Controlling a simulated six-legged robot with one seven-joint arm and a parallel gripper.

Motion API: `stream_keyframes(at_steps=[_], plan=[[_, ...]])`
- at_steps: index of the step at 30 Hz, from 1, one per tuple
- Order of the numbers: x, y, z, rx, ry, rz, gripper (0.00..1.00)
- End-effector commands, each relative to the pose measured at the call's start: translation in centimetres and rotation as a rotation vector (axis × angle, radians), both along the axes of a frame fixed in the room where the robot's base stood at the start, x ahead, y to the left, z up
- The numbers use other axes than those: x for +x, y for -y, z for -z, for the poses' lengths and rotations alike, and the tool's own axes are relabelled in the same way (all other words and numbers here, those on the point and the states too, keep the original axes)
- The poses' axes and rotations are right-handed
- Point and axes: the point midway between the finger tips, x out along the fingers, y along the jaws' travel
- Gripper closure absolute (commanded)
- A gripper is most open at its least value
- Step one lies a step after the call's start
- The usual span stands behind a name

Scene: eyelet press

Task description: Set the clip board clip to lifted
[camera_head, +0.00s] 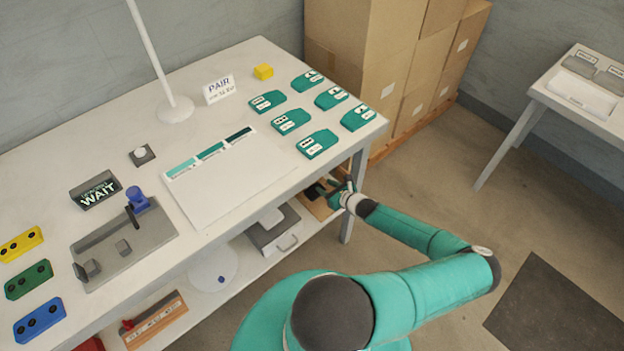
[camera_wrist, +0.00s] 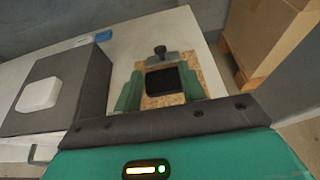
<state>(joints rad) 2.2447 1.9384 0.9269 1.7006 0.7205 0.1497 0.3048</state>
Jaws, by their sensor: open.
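The clip board (camera_wrist: 152,102) is a brown speckled board on the white lower shelf, in the middle of the wrist view. Its grey metal clip (camera_wrist: 174,58) with a dark knob sits at the board's far end. A black rectangle (camera_wrist: 163,82) lies on the board. In the head view the board (camera_head: 312,206) shows only partly, behind my gripper (camera_head: 340,194). My gripper (camera_wrist: 161,80) is open and empty, its two teal fingers on either side of the black rectangle, short of the clip. I cannot tell whether the clip is raised or whether the fingers touch the board.
A grey box (camera_head: 273,236) with a white block on top stands left of the board on the shelf (camera_head: 238,264). The tabletop (camera_head: 225,130) is above, with a table leg (camera_head: 352,205) near my gripper. Cardboard boxes (camera_head: 340,45) stand behind.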

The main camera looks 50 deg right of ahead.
Motion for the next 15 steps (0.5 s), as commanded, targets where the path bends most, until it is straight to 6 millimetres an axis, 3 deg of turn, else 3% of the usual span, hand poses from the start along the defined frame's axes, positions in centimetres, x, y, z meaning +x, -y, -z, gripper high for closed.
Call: stream_keyframes(at_steps=[9,15], plan=[[5.9,1.2,2.5,0.002,0.0,-0.002,0.59],[8.0,1.8,3.3,0.001,-0.001,-0.001,0.59]])
